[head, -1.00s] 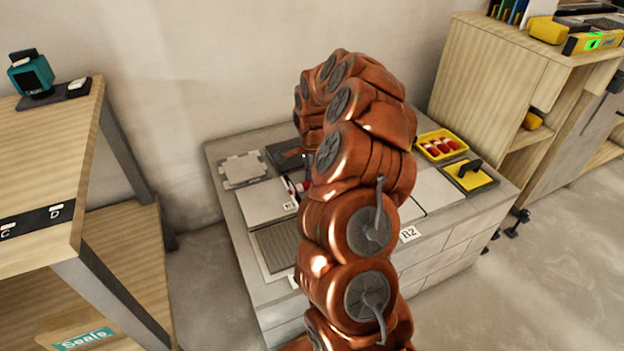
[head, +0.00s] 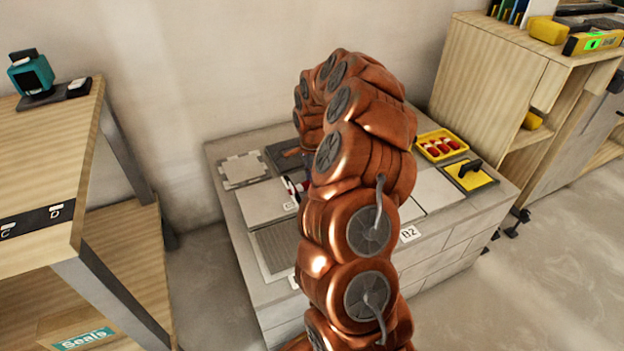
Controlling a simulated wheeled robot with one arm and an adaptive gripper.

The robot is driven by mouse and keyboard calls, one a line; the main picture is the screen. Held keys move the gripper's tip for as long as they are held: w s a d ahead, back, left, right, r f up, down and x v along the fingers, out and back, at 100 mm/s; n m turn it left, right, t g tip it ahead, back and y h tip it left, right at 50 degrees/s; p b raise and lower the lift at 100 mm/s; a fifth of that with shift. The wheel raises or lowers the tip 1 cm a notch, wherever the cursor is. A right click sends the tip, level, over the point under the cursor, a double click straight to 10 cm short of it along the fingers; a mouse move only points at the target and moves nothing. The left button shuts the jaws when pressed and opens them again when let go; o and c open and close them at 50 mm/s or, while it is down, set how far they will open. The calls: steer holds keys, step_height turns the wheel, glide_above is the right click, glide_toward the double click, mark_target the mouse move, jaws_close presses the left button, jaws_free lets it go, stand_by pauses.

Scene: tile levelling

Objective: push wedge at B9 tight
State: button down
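The tiles lie on a grey block bench (head: 222,160), with a light tile (head: 264,203) at its left part and more light tiles to the right of my arm. A small red and white thing shows at the left edge of my arm, over the light tile; I cannot tell whether it is the wedge or part of a tool. My gripper is hidden behind my copper-coloured arm, which covers the middle of the bench. The label B9 cannot be read; a label B2 (head: 410,234) shows on the front edge. The wedge at B9 cannot be made out.
A yellow tray (head: 421,147) with red items and a yellow float with a black handle (head: 470,175) lie at the bench's right end. A wooden table (head: 60,190) stands left, a wooden cabinet (head: 480,85) right.

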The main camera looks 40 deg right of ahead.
steer(key=shift+w+a, duration=0.25)
steer(key=shift+a, duration=0.75)
stand_by(1.2)
steer(key=c, duration=0.9)
jaws_free()
steer(key=shift+c, duration=0.2)
step_height(320, 180, up, 11)
steer(key=s+a+r+n+p, duration=0.5)
steer(key=a+r+p, duration=0.35)
steer(key=r, duration=0.35)
steer(key=s+a+r+n+p, duration=0.65)
steer(key=a+r, duration=0.35)
steer(key=r, duration=0.2)
steer(key=s+a+r+n+p, duration=0.2)
steer(key=s+r+n+p, duration=0.1)
steer(key=s+p, duration=0.3)
steer(key=s+a+r+n+g+p, duration=0.1)
steer(key=s+a+r+n+p, duration=0.2)
steer(key=s+r+p, duration=0.3)
steer(key=s+a+r+n+p, duration=0.2)
steer(key=s+r+p, duration=0.3)
steer(key=s, duration=0.5)
steer(key=shift+s+a+r+n+g+p, duration=0.2)
steer(key=shift+s+r+n+g+p, duration=0.15)
steer(key=shift+n+p, duration=0.35)
